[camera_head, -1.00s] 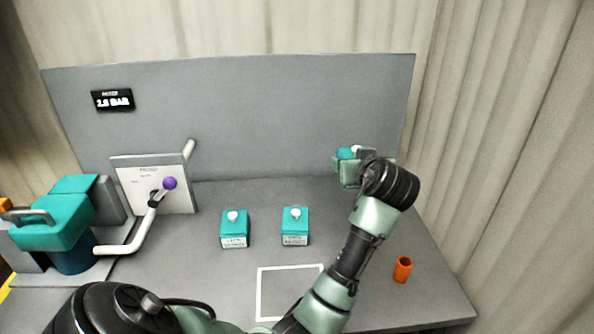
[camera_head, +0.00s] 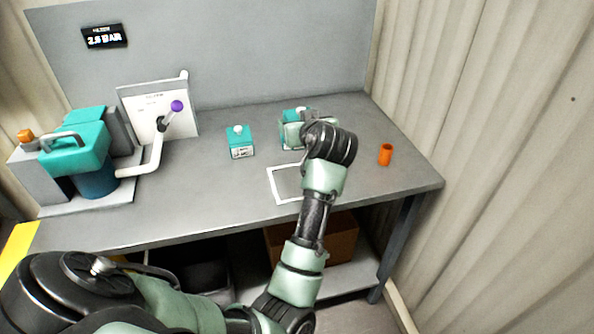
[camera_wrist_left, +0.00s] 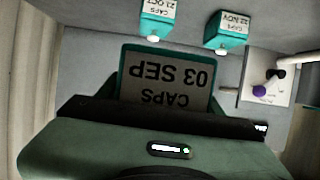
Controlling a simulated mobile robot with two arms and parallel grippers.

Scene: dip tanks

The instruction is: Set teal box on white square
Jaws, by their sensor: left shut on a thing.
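My left gripper (camera_head: 303,132) is shut on a teal box (camera_head: 289,114) with a white knob, above the table behind the white square. In the left wrist view the held box (camera_wrist_left: 165,82) shows a label reading CAPS 03 SEP, upside down, between the fingers. The white square (camera_head: 272,186) is an outline on the table; the arm covers its right part. One other teal box (camera_head: 239,142) stands left of the gripper. A third teal box, CAPS 21 OCT (camera_wrist_left: 157,18), shows in the wrist view; in the head view my gripper mostly hides it. My right gripper is out of view.
An orange cup (camera_head: 385,154) stands at right on the table. At left are a teal-lidded machine (camera_head: 76,155), a bent white pipe (camera_head: 153,160) and a white panel with a purple knob (camera_head: 177,106). A grey wall (camera_head: 230,55) closes the back.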

